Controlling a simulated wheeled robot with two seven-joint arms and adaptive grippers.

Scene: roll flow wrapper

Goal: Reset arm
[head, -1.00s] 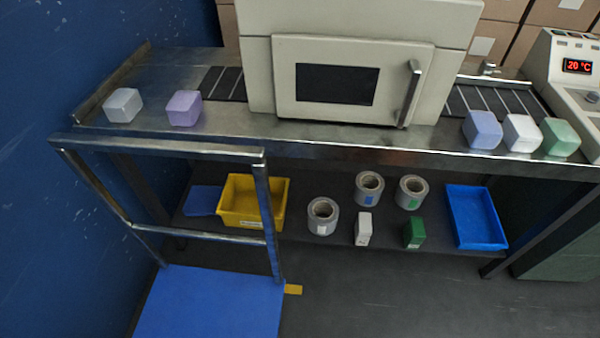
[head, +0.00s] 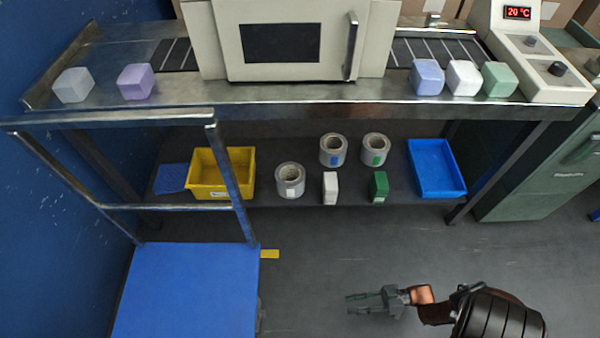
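My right gripper (head: 362,303) is in the lower right of the head view, in front of the bench and over the dark floor. Its two fingers point left with a gap between them, and nothing shows between them. It touches nothing that I can see. The orange and black links behind it are mine. My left gripper is not in view.
A steel bench (head: 300,112) carries a wrapper machine (head: 208,42), with several pastel blocks to either side. A blue platform (head: 190,290) stands front left. The middle floor is clear.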

